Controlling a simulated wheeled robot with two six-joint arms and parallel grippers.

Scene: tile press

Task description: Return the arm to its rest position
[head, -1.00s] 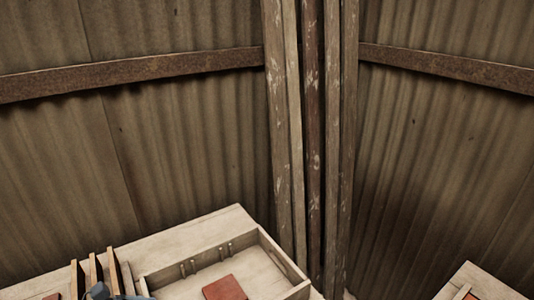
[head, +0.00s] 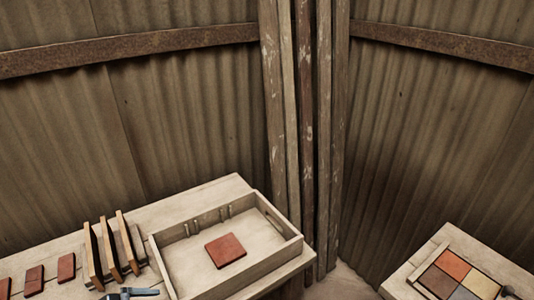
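A blue-grey gripper part, which looks like my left gripper (head: 130,293), shows at the bottom edge of the head view. It is in front of the upright wooden slats and left of the wooden tray. Only its top shows, and its finger gap cannot be made out. A small grey piece at the bottom right, by the coloured tiles, may be the tip of my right gripper (head: 508,291). It is too small and cut off to read. The arms themselves are out of the picture.
A wooden tray (head: 284,238) on the left bench holds one red tile (head: 225,250). Upright wooden slats (head: 108,250) and several red-brown tiles (head: 34,280) are left of it. A right-hand board (head: 432,248) holds coloured tiles (head: 453,264). Corrugated walls and posts (head: 305,140) stand behind.

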